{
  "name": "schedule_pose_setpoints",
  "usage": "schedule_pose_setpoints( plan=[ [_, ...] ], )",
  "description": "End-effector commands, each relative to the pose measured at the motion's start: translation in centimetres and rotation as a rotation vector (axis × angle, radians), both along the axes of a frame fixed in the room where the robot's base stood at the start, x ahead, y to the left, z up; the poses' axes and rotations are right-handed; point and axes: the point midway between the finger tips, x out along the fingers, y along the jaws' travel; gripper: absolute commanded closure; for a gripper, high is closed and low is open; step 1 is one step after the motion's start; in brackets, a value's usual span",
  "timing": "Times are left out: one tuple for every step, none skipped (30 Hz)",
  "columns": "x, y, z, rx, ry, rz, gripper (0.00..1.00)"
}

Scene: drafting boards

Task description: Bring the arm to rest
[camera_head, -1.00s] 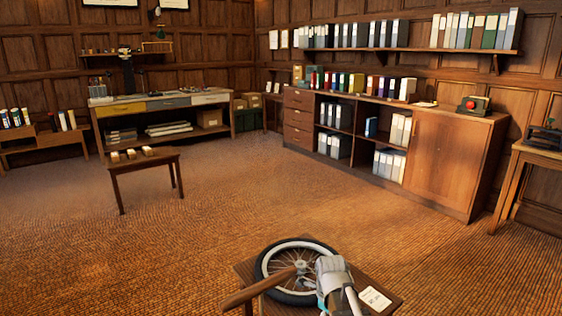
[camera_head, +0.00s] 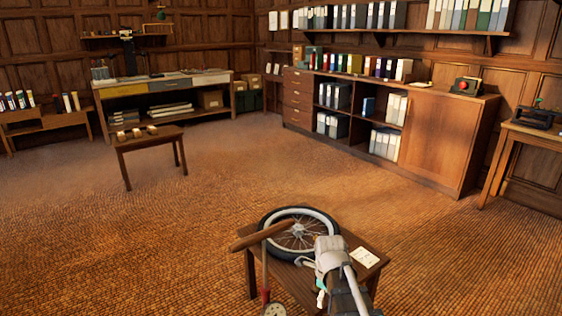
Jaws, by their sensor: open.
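The grey end part of my arm (camera_head: 328,252) shows at the bottom centre, over the front right of a small wooden table (camera_head: 353,242). A small teal part and a darker section of my arm run down to the lower edge of the picture. A spoked wheel with a black tyre (camera_head: 298,209) lies flat on the table, just behind my arm.
A tool with a wooden cross handle (camera_head: 262,236) and thin shaft stands in front of the table. A white card (camera_head: 365,257) lies at the table's right. A low table (camera_head: 150,140) stands left, a long cabinet (camera_head: 432,140) right. Open carpet (camera_head: 130,240) lies between.

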Motion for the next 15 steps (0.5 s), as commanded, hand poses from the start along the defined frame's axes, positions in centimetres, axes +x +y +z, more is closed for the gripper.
schedule_pose_setpoints(
  plan=[
    [0.02, -0.01, 0.0, 0.0, 0.0, 0.0, 0.3],
    [0.01, -0.02, 0.0, 0.0, 0.0, 0.0, 0.3],
    [0.02, -0.02, 0.0, 0.0, 0.0, 0.0, 0.3],
    [0.02, -0.03, 0.0, 0.0, 0.0, 0.0, 0.3],
    [0.02, -0.03, 0.0, 0.0, 0.0, 0.0, 0.3],
    [-0.01, -0.06, -0.06, 0.0, 0.0, 0.007, 0.3],
    [-0.06, -0.1, -0.1, 0.0, 0.0, 0.016, 0.3],
    [-0.11, -0.13, -0.13, 0.0, 0.0, 0.026, 0.3],
    [-0.15, -0.18, -0.16, 0.0, 0.0, 0.037, 0.3],
    [-0.18, -0.2, -0.18, 0.0, 0.0, 0.046, 0.3],
    [-0.21, -0.23, -0.21, 0.0, 0.0, 0.056, 0.3],
    [-0.28, -0.27, -0.25, 0.0, 0.0, 0.069, 0.3],
    [-0.33, -0.31, -0.29, 0.0, 0.0, 0.081, 0.3],
    [-0.37, -0.34, -0.32, 0.0, 0.0, 0.093, 0.3],
    [-0.41, -0.37, -0.36, 0.0, 0.0, 0.107, 0.3]
  ],
)
